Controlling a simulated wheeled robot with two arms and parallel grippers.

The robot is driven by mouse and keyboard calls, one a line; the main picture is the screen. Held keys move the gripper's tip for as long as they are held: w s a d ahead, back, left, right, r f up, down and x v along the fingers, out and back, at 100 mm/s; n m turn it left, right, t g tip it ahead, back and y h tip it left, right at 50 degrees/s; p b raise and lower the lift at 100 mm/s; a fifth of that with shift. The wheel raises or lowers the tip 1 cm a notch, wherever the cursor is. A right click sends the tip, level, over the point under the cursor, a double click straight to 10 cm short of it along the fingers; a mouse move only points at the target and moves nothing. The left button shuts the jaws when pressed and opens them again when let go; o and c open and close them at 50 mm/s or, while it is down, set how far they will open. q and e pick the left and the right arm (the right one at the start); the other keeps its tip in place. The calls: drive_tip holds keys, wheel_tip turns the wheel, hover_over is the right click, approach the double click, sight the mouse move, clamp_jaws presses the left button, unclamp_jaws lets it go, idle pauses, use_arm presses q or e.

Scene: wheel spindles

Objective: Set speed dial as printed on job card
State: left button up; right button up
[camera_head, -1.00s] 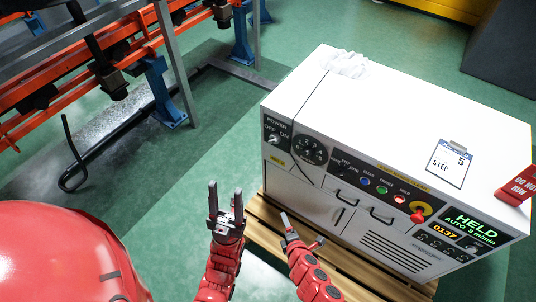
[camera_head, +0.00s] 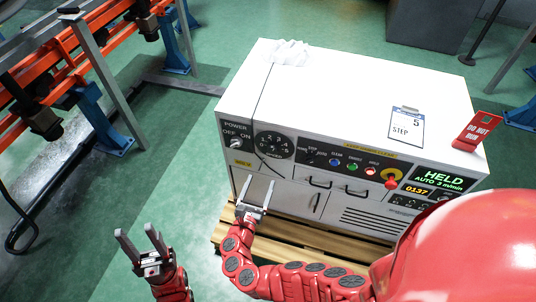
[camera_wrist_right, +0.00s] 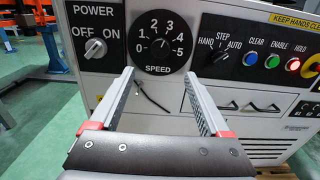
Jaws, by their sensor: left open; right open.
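The black speed dial (camera_head: 274,145), numbered up to 5, is on the left of the white cabinet's front panel. It is large in the right wrist view (camera_wrist_right: 162,46), with a small black knob at its centre; I cannot read its pointer surely. The job card (camera_head: 406,125) lies on the cabinet top and reads "5" and "STEP". My right gripper (camera_head: 257,188) is open and empty, in front of and below the dial; its fingers also show in the wrist view (camera_wrist_right: 158,78). My left gripper (camera_head: 137,234) is open and empty, left of the cabinet.
A power switch (camera_wrist_right: 96,48) is left of the dial; a HAND/STEP/AUTO selector (camera_wrist_right: 222,56) and lit buttons are right. The display (camera_head: 443,177) reads "HELD, AUTO 3 m/min". A red "DO NOT RUN" sign (camera_head: 476,131) stands on top. A dark cord hangs below the dial.

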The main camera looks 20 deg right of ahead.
sight(272, 151)
drive_tip(key=b+x, duration=0.1)
drive_tip(key=x, duration=1.2)
clamp_jaws()
drive_tip(key=shift+f, duration=0.1)
drive_tip(key=m+b, duration=0.2)
drive_tip(key=shift+f+m+b, duration=0.15)
drive_tip(key=shift+m+b, duration=0.15)
drive_tip(key=m+b, duration=1.1)
drive_tip(key=b, duration=0.1)
drive_tip(key=shift+r+m+b, duration=0.35)
drive_tip(key=shift+m+b, duration=0.85)
drive_tip(key=shift+b, duration=0.05)
